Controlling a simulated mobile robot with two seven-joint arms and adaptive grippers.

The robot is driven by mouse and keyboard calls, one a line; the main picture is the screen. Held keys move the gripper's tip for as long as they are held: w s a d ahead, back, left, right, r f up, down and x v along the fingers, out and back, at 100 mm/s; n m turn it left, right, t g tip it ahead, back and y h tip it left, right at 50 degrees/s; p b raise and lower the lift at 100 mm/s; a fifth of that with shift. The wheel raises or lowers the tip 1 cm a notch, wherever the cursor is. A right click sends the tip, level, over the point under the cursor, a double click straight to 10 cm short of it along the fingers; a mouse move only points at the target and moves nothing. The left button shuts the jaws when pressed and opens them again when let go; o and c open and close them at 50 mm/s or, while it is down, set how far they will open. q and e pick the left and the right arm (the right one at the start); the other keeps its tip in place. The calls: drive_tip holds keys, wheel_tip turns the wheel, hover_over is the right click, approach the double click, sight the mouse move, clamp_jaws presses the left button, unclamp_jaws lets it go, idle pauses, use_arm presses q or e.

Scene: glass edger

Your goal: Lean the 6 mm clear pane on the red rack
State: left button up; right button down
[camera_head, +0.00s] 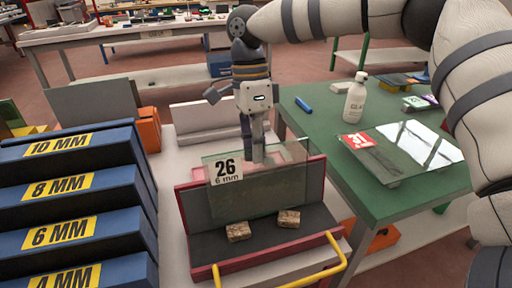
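The 6 mm clear pane (270,182) has a white label reading "26 6 mm" at its upper left. It stands tilted at the red rack (186,207), in front of the dark back board and behind two cork-like blocks (238,232) (287,220) on the rack's base. Whether its bottom edge touches the base is hard to tell. My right gripper (258,156) points down at the middle of the pane's top edge, its fingers overlapping the glass, and looks shut on it. The far finger is hidden. My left gripper is not in view.
A green table (375,200) at right holds another pane with a red label (405,150), a white bottle (355,98) and a blue marker (303,105). Blue slotted racks (70,190) marked by thickness stand at left. Yellow handles (310,270) edge the red rack's front.

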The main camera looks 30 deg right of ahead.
drive_tip(key=shift+f, duration=0.35)
drive_tip(key=c, duration=1.7)
unclamp_jaws()
drive_tip(key=shift+f, duration=0.1)
drive_tip(key=v, duration=1.2)
